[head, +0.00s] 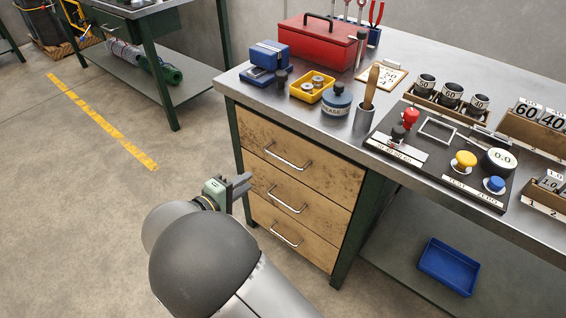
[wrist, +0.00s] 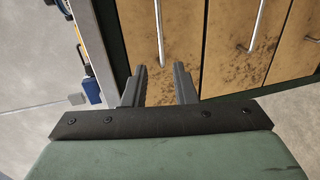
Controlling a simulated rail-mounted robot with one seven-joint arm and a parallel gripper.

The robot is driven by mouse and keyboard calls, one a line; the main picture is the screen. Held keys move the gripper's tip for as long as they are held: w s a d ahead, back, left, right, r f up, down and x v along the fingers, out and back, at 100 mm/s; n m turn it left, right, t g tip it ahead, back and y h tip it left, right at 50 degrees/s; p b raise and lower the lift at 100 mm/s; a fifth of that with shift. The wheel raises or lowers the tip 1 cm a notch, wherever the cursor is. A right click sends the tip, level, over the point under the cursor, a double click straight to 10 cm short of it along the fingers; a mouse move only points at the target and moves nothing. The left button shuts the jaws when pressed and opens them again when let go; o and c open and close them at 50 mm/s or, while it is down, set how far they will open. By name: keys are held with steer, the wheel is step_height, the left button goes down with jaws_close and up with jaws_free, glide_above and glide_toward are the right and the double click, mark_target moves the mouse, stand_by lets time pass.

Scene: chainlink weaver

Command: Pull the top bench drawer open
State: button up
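The top bench drawer (head: 305,155) is a scuffed wooden front that looks closed, flush with the fronts below it. Its silver bar handle (head: 287,157) is clear in the head view. In the wrist view the top drawer (wrist: 132,25) is the leftmost front, and its handle (wrist: 158,30) runs up the picture. My gripper (head: 241,185) is left of the drawer fronts in the head view. In the wrist view my gripper (wrist: 160,68) is open and empty, its fingertips either side of the handle's lower end in the picture. I cannot tell the remaining depth gap.
Two more closed drawers sit below, a middle one (head: 320,195) and a bottom one (head: 310,240). The metal benchtop (head: 390,48) holds a red toolbox (head: 318,42), a yellow tray (head: 308,91) and a grease tin (head: 336,103). The floor (head: 70,220) left of the bench is clear.

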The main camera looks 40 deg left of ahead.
mark_target(280, 160)
steer(key=x, duration=1.6)
steer(key=shift+d, duration=0.1)
jaws_close()
